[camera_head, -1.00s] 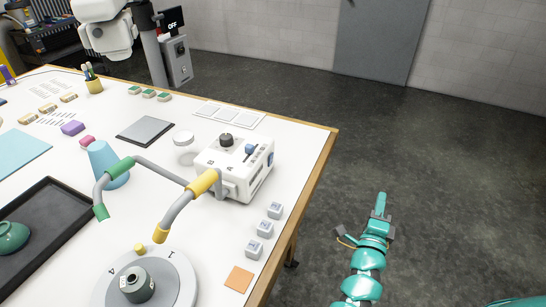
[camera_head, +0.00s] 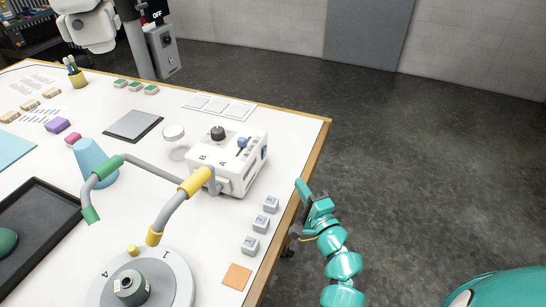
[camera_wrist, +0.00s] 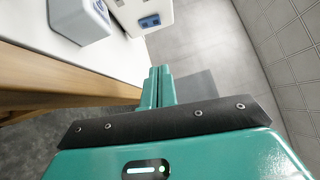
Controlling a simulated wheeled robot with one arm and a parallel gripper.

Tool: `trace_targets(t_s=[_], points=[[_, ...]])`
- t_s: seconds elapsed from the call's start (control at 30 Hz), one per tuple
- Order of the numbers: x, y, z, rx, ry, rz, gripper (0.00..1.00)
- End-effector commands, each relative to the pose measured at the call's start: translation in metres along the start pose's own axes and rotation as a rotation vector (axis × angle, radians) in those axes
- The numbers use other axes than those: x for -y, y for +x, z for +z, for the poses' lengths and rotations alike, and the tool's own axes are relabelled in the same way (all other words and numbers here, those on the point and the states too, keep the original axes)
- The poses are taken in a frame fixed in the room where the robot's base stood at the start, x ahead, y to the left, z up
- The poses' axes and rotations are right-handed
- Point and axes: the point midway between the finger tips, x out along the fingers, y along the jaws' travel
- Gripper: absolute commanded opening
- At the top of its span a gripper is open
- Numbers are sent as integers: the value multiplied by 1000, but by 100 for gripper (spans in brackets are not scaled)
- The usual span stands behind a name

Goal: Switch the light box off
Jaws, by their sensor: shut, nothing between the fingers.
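A white box (camera_head: 238,178) stands near the right edge of the table, with a black knob (camera_head: 217,133) and a blue lever (camera_head: 242,143) on top. A blue switch (camera_wrist: 150,21) shows on its side in the wrist view. A grey panel (camera_head: 133,124) lies flat on the table. I cannot tell for sure which of these is the light box. My gripper (camera_head: 301,187) is shut and empty, just off the table's right edge, to the right of the white box and apart from it. In the wrist view its fingertips (camera_wrist: 160,72) point toward the box's side.
Several small grey blocks (camera_head: 250,245) line the table's right edge (camera_head: 313,165); one is close in the wrist view (camera_wrist: 78,20). A curved pipe (camera_head: 170,212) with a yellow sleeve stands before the box. A sign reading OFF (camera_head: 157,16) stands behind. Floor at right is clear.

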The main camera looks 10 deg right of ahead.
Motion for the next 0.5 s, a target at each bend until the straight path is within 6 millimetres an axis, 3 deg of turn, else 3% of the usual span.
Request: trace_targets(t_s=[0.27,0.5], points=[[0,4,0,-1,0,-1,0],[2,29,0,0,-1,-4,0]])
